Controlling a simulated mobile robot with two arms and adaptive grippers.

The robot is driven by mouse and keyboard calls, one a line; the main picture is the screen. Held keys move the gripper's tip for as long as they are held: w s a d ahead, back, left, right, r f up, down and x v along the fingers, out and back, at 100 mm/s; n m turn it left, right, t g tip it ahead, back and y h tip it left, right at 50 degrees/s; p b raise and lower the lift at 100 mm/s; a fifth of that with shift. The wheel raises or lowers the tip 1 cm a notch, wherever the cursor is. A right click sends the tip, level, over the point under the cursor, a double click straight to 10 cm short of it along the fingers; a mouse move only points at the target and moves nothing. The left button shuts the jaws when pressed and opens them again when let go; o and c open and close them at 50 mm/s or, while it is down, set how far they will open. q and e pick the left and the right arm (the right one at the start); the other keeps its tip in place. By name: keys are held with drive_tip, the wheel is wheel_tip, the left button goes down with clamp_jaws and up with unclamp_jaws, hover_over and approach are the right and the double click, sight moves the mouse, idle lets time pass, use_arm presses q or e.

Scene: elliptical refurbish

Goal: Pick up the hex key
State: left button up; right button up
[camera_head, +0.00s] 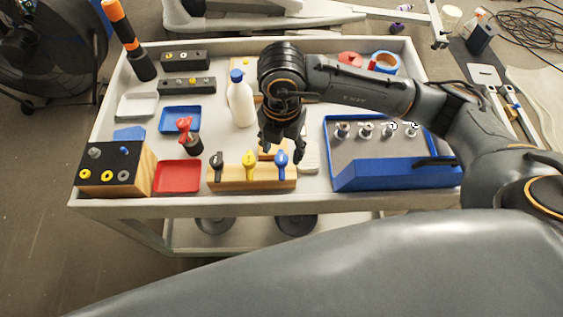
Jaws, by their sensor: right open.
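A wooden block (240,183) near the front middle of the cart holds three upright pieces with a black (216,161), a yellow (249,161) and a blue (281,159) handle. They may be hex keys, but their lower parts are hidden in the block, so I cannot tell for sure. My right gripper (284,152) points down just behind the right end of this block, close to the blue handle. Its fingers are apart and I see nothing held. I cannot tell whether a finger touches the blue handle. My left gripper is not in view.
A white bottle (241,102) stands close left of my right gripper. A blue tray (400,175) with several metal fittings lies to the right. A red tray (178,176), a red-topped tool (187,133) and a wooden block with holes (142,171) are on the left.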

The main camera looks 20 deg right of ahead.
sight(281, 158)
drive_tip(key=shift+w+f, duration=0.1)
drive_tip(key=shift+f, duration=0.2)
wheel_tip(281, 158, down, 4)
drive_tip(key=shift+p, duration=0.9)
drive_tip(key=shift+w+f, duration=0.15)
drive_tip(key=shift+f, duration=0.4)
clamp_jaws()
drive_tip(key=shift+r, duration=0.1)
